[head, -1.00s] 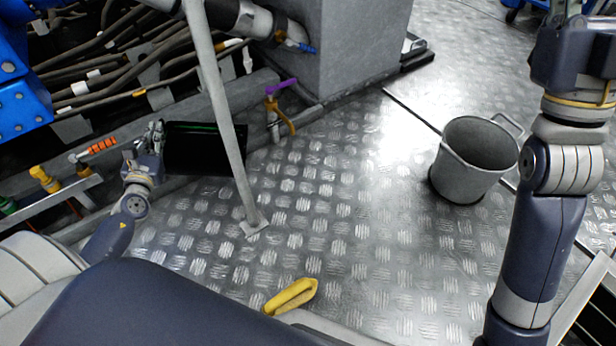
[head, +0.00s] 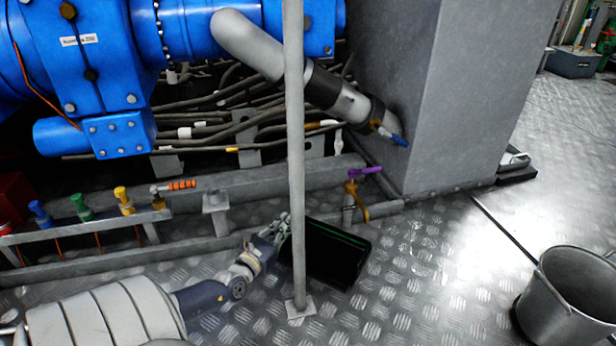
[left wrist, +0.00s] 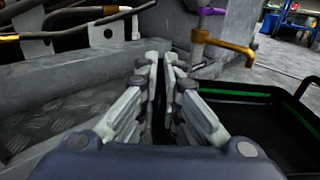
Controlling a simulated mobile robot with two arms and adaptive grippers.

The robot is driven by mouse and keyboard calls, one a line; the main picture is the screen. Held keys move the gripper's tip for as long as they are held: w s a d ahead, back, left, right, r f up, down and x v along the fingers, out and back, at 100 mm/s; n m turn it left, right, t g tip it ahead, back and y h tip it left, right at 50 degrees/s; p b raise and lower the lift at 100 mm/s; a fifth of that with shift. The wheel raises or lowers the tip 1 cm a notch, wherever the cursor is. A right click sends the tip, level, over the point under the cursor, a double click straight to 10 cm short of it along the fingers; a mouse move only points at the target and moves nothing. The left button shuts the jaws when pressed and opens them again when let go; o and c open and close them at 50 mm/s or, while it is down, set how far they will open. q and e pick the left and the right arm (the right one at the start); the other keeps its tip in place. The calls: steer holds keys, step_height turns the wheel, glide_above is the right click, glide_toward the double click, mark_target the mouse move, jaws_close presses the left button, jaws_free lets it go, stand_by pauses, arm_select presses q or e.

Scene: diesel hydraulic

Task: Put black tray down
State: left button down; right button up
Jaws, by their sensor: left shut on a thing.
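The black tray (head: 338,250) has a thin green line along its inside and shows in the head view right of my left gripper (head: 281,228), partly behind a grey post. My left gripper is shut on the tray's edge. In the left wrist view the fingers (left wrist: 166,88) close together with the tray (left wrist: 265,120) stretching off to the right. I cannot tell whether the tray touches the floor. My right gripper is out of view.
A grey post (head: 294,150) stands on the checker-plate floor in front of the tray. A valve with a purple handle (head: 365,170) is behind it. A grey bucket (head: 568,296) stands at the right.

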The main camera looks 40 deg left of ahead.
mark_target(284, 247)
arm_select(q)
step_height(284, 247, down, 10)
steer(key=b, duration=0.7)
steer(key=shift+r, duration=0.3)
steer(key=c, duration=1.8)
jaws_free()
steer(key=shift+o, duration=0.2)
steer(key=shift+s+d+p, duration=0.15)
steer(key=shift+s+p, duration=0.2)
steer(key=shift+s, duration=0.05)
steer(key=p+v, duration=0.5)
steer(key=v, duration=0.5)
steer(key=shift+s, duration=0.15)
steer(key=shift+s+d, duration=0.1)
steer(key=shift+s, duration=0.3)
